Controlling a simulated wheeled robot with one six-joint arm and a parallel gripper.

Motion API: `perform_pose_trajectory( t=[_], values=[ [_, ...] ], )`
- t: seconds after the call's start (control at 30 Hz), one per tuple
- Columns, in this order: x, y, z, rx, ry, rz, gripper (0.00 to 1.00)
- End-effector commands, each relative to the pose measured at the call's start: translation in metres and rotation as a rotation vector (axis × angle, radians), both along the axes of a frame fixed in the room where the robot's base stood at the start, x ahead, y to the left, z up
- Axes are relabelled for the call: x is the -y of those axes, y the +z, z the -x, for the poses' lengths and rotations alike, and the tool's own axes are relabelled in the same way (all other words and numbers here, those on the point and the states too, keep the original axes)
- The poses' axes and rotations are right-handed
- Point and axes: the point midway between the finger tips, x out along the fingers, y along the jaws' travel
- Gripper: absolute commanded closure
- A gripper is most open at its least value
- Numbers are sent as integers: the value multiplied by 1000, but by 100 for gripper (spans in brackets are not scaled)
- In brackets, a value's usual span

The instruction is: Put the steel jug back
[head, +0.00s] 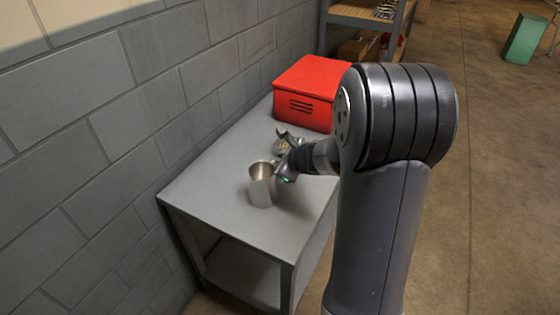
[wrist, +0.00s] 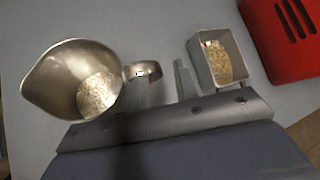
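The steel jug (head: 262,186) stands upright on the grey bench, near its front end. In the wrist view the jug (wrist: 72,80) is at the left, with pale grainy stuff in its bottom and its handle (wrist: 147,69) pointing right. My gripper (head: 284,162) is low over the bench at the jug's right side. In the wrist view its fingers (wrist: 163,82) are apart. The left finger is partly behind or against the handle, and the right finger is clear of it. I cannot tell whether the fingers touch the handle.
The grey bench (head: 212,187) runs along a block wall (head: 150,110). A small metal tin (wrist: 217,60) with grainy contents is right of the fingers. A red box (head: 310,92) stands behind it.

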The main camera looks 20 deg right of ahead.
Motion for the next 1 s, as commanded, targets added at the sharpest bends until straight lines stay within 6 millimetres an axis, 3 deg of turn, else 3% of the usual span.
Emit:
perform_pose_trajectory(
  t=[0.23,0.7,1.0],
  values=[
    [3,10,7,2,-1,0,70],
    [24,66,73,2,-3,0,70],
    [29,76,89,0,0,0,70]
  ],
)
